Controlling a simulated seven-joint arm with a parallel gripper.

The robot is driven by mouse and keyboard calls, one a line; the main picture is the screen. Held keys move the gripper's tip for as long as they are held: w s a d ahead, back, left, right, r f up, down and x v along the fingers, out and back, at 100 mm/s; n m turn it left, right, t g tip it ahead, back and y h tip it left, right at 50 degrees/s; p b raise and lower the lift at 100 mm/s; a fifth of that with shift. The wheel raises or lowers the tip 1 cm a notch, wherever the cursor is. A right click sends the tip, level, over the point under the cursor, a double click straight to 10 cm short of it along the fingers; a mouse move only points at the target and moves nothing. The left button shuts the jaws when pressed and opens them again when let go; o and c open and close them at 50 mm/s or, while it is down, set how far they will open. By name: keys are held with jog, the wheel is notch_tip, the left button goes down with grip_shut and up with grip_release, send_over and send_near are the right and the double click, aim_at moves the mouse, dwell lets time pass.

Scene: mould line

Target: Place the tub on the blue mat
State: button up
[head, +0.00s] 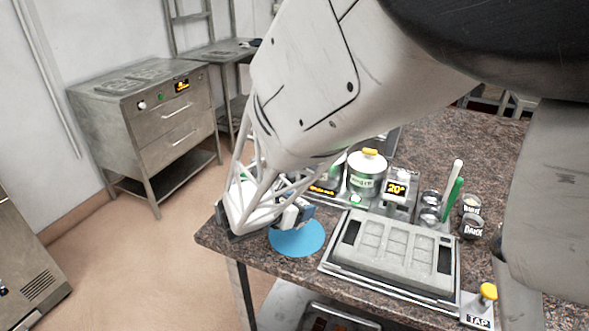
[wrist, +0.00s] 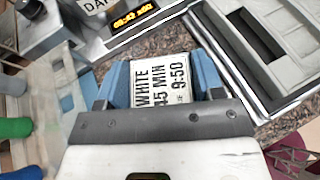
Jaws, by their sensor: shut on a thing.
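The blue mat (head: 297,240) is a round disc on the stone counter near its front left corner. My gripper (head: 295,214) is over the far edge of the mat in the head view. In the wrist view, my gripper (wrist: 165,85) has its blue fingers shut on either side of the tub (wrist: 162,82). The tub's pale face bears black print reading WHITE, 15 MIN, 9:50. Its sides and underside are hidden, and I cannot tell whether it touches anything below.
A grey mould tray (head: 340,262) lies right of the mat. A yellow-knobbed TAP block (head: 480,308) is at front right.

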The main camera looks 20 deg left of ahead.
jog(key=shift+s+f, duration=0.1)
jog(key=shift+f, duration=0.1)
jog(key=shift+f, duration=2.4)
jog(key=shift+f, duration=0.1)
jog(key=o, duration=1.1)
jog(key=shift+c, duration=0.2)
jog(key=shift+r+v, duration=0.15)
jog(key=shift+v, duration=1.3)
jog(key=shift+r+v, duration=0.2)
jog(key=shift+v, duration=1.25)
jog(key=shift+f, duration=0.1)
